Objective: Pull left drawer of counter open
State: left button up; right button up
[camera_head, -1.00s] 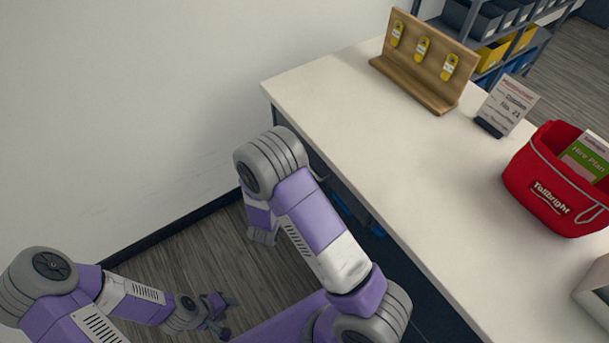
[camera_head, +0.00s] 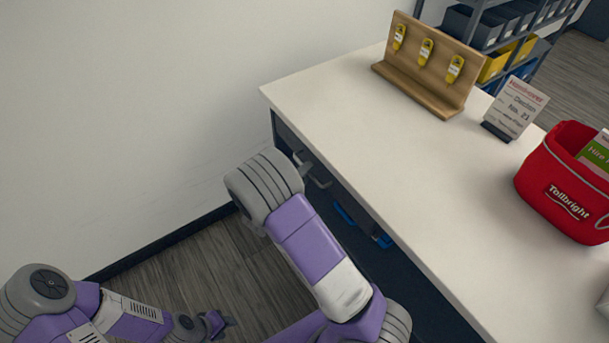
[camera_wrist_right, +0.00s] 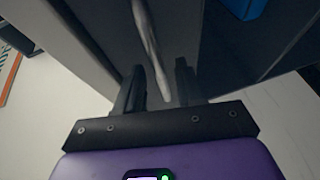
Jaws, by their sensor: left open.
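The counter (camera_head: 370,150) has a white top and dark sides. Its left drawer (camera_head: 287,138) is a dark front under the far left end, with a grey bar handle (camera_head: 318,181). In the right wrist view the handle (camera_wrist_right: 150,45) runs between the two dark fingers of my right gripper (camera_wrist_right: 158,88), which stand apart with gaps beside the bar. In the head view my right arm hides most of that gripper. My left gripper (camera_head: 222,324) is open and empty, low over the floor at the bottom left. The drawer looks closed.
On the counter stand a wooden board (camera_head: 428,65) with yellow tags, a sign card (camera_head: 515,108) and a red basket (camera_head: 560,188). Blue items (camera_head: 383,240) show below the top. A white wall is at left, with clear floor (camera_head: 195,265) between.

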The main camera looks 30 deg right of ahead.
jog(key=shift+d, duration=0.1)
grip_shut()
dwell(0.4)
